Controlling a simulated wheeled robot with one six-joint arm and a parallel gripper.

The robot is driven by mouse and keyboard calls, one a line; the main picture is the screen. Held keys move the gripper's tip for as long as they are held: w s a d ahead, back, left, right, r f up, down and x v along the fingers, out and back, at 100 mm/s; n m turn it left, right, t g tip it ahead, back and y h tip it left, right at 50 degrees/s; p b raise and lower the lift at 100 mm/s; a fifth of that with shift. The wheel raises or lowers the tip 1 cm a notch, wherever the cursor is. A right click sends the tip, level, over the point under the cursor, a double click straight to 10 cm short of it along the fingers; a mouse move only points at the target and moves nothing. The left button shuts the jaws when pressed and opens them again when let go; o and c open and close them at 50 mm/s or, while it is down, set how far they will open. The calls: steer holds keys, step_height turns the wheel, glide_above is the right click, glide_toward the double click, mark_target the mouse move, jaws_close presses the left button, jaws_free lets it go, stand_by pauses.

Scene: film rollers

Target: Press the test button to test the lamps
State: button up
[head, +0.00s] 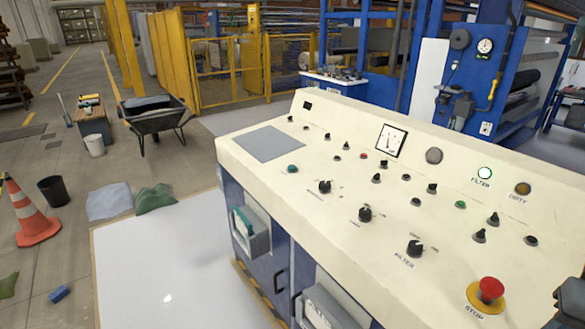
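The cream control console (300,116) fills the right half of the head view. Its sloped top carries several small buttons and knobs, including a teal button (292,169), a green button (460,205) and a black button (531,240). No test label is readable, so I cannot tell which is the test button. An amber lamp (522,188) sits above DIRTY and looks dull. A grey round fitting (433,155) is beside the dial. My gripper's fingers do not show.
A red STOP mushroom button (490,290) stands up at the console's near right, close to a dark part at the picture edge. Black knobs (415,248) stick up nearby. Left are a cone (32,212), bin (53,190) and wheelbarrow (152,121). A pale floor area (165,265) is clear.

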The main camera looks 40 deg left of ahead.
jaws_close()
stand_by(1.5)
